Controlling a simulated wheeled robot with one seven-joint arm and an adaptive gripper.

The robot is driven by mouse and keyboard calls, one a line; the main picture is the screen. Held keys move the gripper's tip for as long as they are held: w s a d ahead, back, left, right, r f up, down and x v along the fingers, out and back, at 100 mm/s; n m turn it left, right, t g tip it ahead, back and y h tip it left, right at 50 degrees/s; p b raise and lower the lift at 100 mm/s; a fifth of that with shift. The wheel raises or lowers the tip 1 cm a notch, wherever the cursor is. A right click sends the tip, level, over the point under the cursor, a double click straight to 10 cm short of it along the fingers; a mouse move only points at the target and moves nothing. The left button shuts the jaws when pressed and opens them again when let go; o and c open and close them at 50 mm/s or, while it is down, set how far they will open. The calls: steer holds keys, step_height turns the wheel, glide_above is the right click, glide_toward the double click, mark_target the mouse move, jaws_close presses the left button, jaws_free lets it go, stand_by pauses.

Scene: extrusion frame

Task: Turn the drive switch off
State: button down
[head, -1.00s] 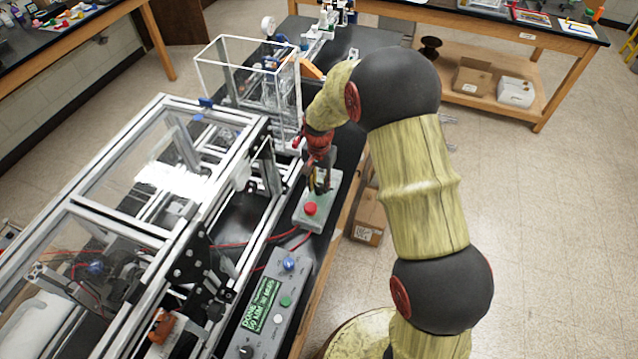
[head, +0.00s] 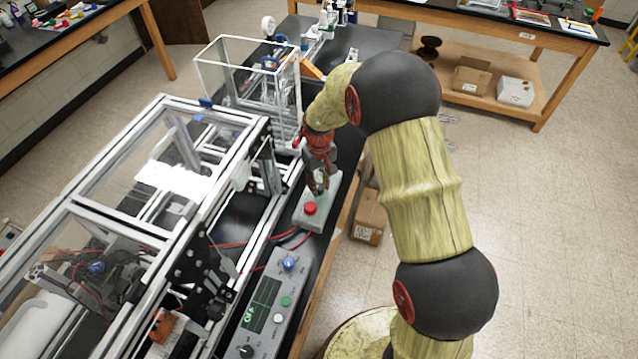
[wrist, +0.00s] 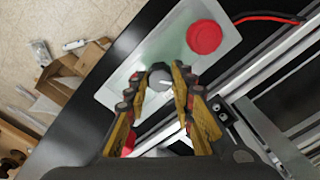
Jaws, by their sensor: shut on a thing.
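The drive switch is a round dark knob with a white mark (wrist: 158,80), on a pale grey-green box that also carries a red mushroom button (wrist: 204,37). The box (head: 325,212) stands at the bench's right edge in the head view, its red button (head: 310,208) towards me. My gripper (wrist: 160,90) reaches down over the box, its two yellow-and-black fingers closed around the knob's sides. In the head view my gripper (head: 319,186) hides most of the knob. The display on the control panel (head: 262,305) reads what looks like "OFF".
The aluminium extrusion frame with clear panels (head: 150,225) stands just left of the box. Red cables (head: 232,245) run from it along the bench. A clear enclosure (head: 245,75) is behind. A cardboard box (head: 367,217) is below the bench's right edge.

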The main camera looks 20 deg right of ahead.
mark_target(319, 186)
steer(key=shift+n, duration=1.1)
steer(key=c, duration=1.5)
jaws_free()
steer(key=shift+r, duration=0.15)
step_height(319, 186, up, 12)
